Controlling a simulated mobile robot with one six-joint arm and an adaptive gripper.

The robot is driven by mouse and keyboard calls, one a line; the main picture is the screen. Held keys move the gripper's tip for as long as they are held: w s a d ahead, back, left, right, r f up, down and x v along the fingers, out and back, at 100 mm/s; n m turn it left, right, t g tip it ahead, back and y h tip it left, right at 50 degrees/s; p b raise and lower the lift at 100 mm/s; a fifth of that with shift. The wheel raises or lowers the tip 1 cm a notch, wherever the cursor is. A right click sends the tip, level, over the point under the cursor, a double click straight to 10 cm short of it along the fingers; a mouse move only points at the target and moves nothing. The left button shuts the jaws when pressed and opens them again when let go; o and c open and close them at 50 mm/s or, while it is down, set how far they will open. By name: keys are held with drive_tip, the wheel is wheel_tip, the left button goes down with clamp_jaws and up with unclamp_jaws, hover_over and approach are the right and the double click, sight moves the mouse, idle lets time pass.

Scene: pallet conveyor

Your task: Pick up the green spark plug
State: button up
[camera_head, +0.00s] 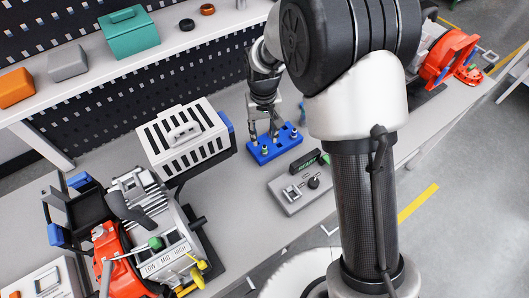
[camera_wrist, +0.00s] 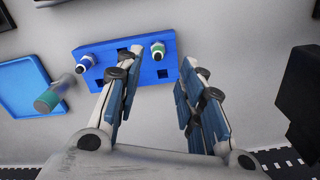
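The green spark plug (camera_wrist: 158,51) stands in the blue holder (camera_wrist: 122,62), near its far edge in the wrist view. A second plug with a blue band (camera_wrist: 86,62) stands in the same holder, to the left. Square sockets in the holder show empty. My gripper (camera_wrist: 163,62) is open, its two fingers apart and pointing at the holder, with the green plug appearing between the fingertips and nothing held.
A grey cylinder with a green end (camera_wrist: 50,97) and a blue tray (camera_wrist: 30,87) are left in the wrist view. In the head view, a slotted white box (camera_head: 187,150) stands left of the holder and a grey switch panel (camera_head: 293,198) lies in front.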

sight(265, 145)
wheel_tip(265, 145, down, 8)
drive_tip(key=shift+w+d+r+b, duration=0.1)
drive_tip(key=shift+d+r+b, duration=0.1)
drive_tip(key=shift+b, duration=0.95)
drive_tip(key=shift+r, duration=0.1)
clamp_jaws()
